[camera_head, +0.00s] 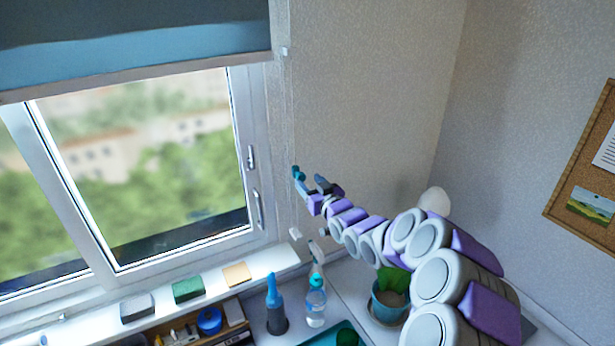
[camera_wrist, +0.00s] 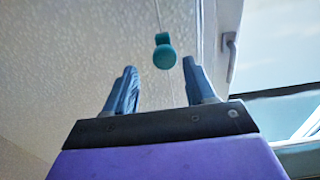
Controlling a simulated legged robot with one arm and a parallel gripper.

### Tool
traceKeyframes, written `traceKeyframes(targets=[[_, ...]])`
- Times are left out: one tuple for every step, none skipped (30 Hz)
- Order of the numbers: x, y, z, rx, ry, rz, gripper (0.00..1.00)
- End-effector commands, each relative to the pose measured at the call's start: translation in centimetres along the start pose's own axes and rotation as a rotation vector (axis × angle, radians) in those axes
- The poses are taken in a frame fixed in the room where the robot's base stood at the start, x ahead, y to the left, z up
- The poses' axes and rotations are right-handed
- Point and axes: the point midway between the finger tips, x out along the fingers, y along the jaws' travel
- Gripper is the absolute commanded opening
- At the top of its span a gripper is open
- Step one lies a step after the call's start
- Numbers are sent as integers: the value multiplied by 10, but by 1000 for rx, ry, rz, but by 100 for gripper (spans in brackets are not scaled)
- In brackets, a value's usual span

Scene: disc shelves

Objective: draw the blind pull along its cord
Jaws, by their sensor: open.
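The blind pull (camera_head: 297,172) is a small teal knob on a thin pale cord (camera_head: 291,110) beside the window frame. In the wrist view the pull (camera_wrist: 164,55) hangs just beyond the fingertips, between them in the picture. My gripper (camera_head: 310,184) is open, with its two blue fingers apart; it also shows in the wrist view (camera_wrist: 158,74). The pull appears close to the fingertips, but I cannot tell whether they touch. The blue blind (camera_head: 150,60) covers the top of the window.
The window handle (camera_head: 258,208) is left of my gripper. The wall right of the cord is bare.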

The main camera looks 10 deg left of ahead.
Motion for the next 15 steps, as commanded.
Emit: traceKeyframes(targets=[[9,-3,0,-4,0,-3,55],[12,-2,1,-3,-1,-3,55],[16,-1,2,-1,-1,-3,55],[18,0,1,1,0,-3,55],[20,3,1,2,1,-3,55],[22,7,0,2,4,-3,55],[24,8,-1,4,4,-3,55],[26,10,-1,5,5,-3,55],[28,12,-2,8,6,-4,55],[29,13,-2,9,6,-4,55],[30,14,-2,10,6,-4,55],[31,14,-2,12,6,-3,55],[33,14,-2,12,7,-3,55],[34,14,-2,12,6,-2,55],[36,13,-2,11,6,-2,55]])
